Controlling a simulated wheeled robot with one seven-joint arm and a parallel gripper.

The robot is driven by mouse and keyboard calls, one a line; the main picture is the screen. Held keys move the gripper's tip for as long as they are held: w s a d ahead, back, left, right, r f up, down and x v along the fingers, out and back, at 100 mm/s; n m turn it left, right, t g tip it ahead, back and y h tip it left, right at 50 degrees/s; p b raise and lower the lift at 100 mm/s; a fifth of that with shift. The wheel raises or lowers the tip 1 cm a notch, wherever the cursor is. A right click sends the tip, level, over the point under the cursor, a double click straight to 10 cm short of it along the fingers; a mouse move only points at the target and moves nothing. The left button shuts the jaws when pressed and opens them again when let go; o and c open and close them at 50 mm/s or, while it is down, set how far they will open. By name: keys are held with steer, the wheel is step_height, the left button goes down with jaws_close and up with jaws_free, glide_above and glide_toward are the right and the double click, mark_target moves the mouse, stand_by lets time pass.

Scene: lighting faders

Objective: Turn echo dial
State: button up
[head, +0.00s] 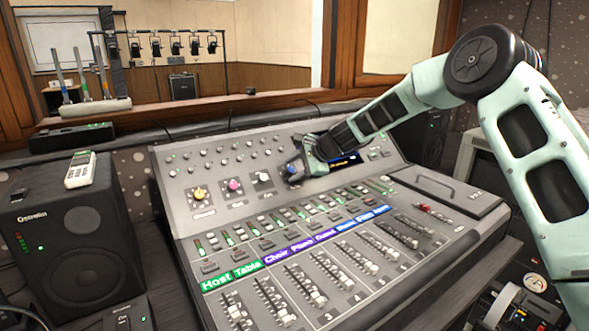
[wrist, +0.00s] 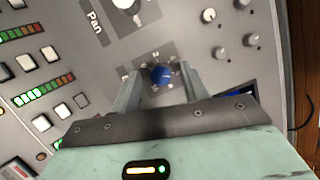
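A blue dial (wrist: 161,75) sits on the console panel, at the right end of the row of larger dials. No label for it can be read, so I cannot confirm from lettering that it is the echo dial. In the wrist view my gripper (wrist: 160,80) is open, with one finger on each side of the blue dial and a visible gap on both sides. In the head view my gripper (head: 297,167) is low over the panel at the blue dial (head: 292,170), covering part of that area.
Yellow (head: 199,193), pink (head: 235,185) and white Pan (head: 264,178) dials stand left of the blue one. Small knobs fill the panel above. A dark display (head: 345,161) lies to the right. Buttons, level lights and faders (head: 318,297) lie below.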

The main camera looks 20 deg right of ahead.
steer(key=b+v, duration=0.1)
steer(key=v, duration=1.6)
steer(key=shift+s, duration=0.15)
steer(key=shift+d, duration=0.1)
